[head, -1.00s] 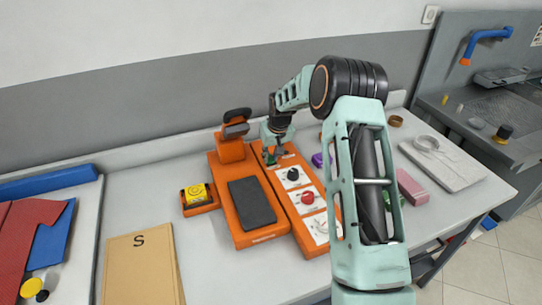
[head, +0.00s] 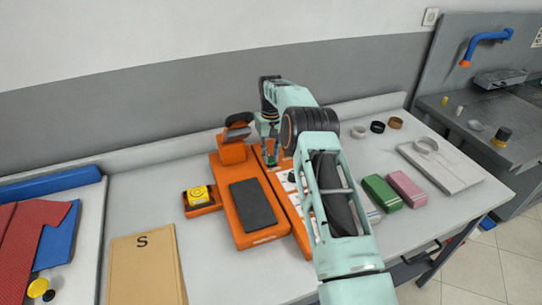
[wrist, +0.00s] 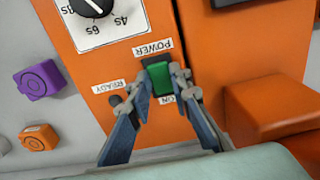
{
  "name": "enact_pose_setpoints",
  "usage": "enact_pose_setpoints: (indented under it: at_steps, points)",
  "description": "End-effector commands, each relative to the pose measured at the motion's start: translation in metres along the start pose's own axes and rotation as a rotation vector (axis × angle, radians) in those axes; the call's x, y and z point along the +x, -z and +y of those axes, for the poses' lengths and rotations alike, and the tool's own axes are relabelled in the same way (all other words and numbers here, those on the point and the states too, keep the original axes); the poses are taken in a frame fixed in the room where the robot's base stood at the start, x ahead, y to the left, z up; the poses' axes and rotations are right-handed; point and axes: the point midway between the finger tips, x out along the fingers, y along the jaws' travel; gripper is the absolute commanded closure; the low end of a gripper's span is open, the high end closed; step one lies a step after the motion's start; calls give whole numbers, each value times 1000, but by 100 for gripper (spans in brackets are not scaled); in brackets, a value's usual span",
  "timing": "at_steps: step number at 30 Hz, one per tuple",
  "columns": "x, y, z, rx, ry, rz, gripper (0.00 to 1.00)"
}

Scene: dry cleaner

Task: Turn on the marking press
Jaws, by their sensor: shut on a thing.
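The marking press is an orange unit (head: 221,190) with a dark pad (head: 252,203) and a raised head (head: 232,150). Its orange control panel (head: 302,237) stands to its right, partly behind my arm. In the wrist view, a green rocker switch (wrist: 158,77) sits on the panel between the labels POWER and ON. My gripper (wrist: 161,84) is at the switch, pointing down, with its fingertips closed on both sides of it. In the head view my gripper (head: 268,155) is at the panel's far end. A small dark READY lamp (wrist: 115,100) is beside the left finger.
A dial (wrist: 92,8) with time marks is above the switch in the wrist view. Purple (wrist: 40,80) and orange (wrist: 39,138) pieces lie beside the panel. A yellow item (head: 198,193) in an orange holder stands left of the press. Green (head: 381,193) and pink (head: 407,189) boxes lie to the right.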

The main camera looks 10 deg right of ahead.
Motion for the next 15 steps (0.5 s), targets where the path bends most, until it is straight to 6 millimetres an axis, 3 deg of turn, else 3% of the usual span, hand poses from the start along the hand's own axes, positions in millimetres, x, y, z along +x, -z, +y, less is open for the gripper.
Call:
enact_pose_setpoints:
  at_steps: [13,14,15]
  points:
    - [-2,1,1,-1,-3,-10,100]
    - [-2,0,1,0,-3,-10,80]
    - [-2,0,1,-1,-3,-11,76]
